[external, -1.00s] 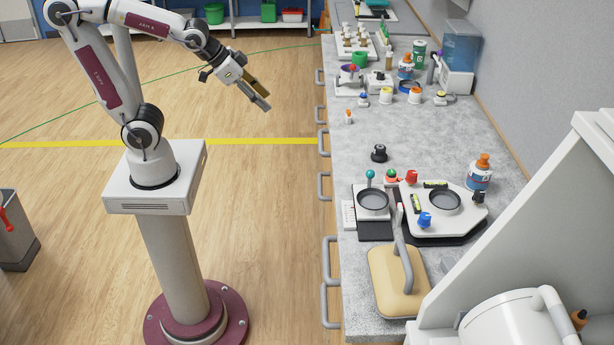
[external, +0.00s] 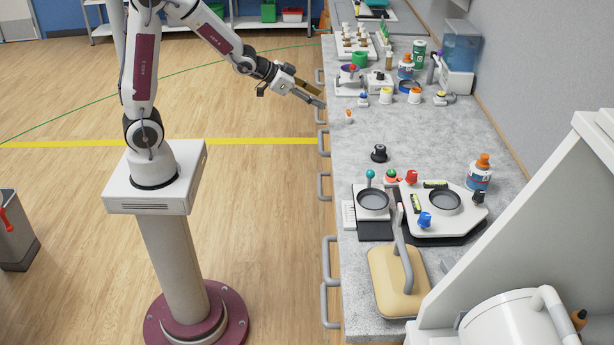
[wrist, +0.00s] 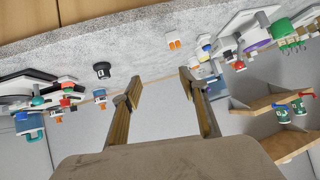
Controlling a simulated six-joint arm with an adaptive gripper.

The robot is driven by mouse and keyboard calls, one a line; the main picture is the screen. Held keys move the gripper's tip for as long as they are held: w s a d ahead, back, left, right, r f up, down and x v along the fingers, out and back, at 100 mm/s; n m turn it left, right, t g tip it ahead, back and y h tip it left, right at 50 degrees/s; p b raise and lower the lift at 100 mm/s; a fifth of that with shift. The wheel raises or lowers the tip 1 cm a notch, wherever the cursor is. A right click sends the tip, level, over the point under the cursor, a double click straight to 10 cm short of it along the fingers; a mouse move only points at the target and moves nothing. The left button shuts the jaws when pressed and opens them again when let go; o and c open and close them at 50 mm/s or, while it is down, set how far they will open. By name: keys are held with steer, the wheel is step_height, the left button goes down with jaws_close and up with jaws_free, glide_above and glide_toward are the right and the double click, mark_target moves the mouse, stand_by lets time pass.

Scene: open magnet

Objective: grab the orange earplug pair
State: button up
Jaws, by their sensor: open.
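The orange earplug pair (external: 348,117) is small, orange and white, and lies on the grey counter near its left edge. In the wrist view the pair (wrist: 174,42) shows near the top, just right of the middle, beyond the fingertips. My gripper (external: 318,96) is at the counter's left edge, to the upper left of the earplugs and apart from them. In the wrist view my gripper (wrist: 160,86) is open, with nothing between its fingers.
The grey counter (external: 430,130) is bare around the earplugs. A black knob-like object (external: 379,153) stands nearer the camera. A white-based instrument with a purple bowl (external: 349,77) and several small colored-lid jars stand farther back. Drawer handles line the counter's front.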

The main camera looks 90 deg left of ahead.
mark_target(346, 116)
steer(key=w+a+f+t, duration=0.2)
steer(key=w+a+f, duration=0.2)
steer(key=a+f, duration=0.3)
steer(key=shift+w+f+t+h, duration=0.3)
steer(key=shift+f+t+h, duration=0.1)
steer(key=shift+f, duration=0.85)
steer(key=shift+a, duration=0.1)
steer(key=shift+w+f, duration=0.1)
steer(key=shift+w, duration=0.05)
steer(key=shift+x, duration=1.15)
steer(key=shift+x, duration=2.55)
steer(key=c, duration=0.8)
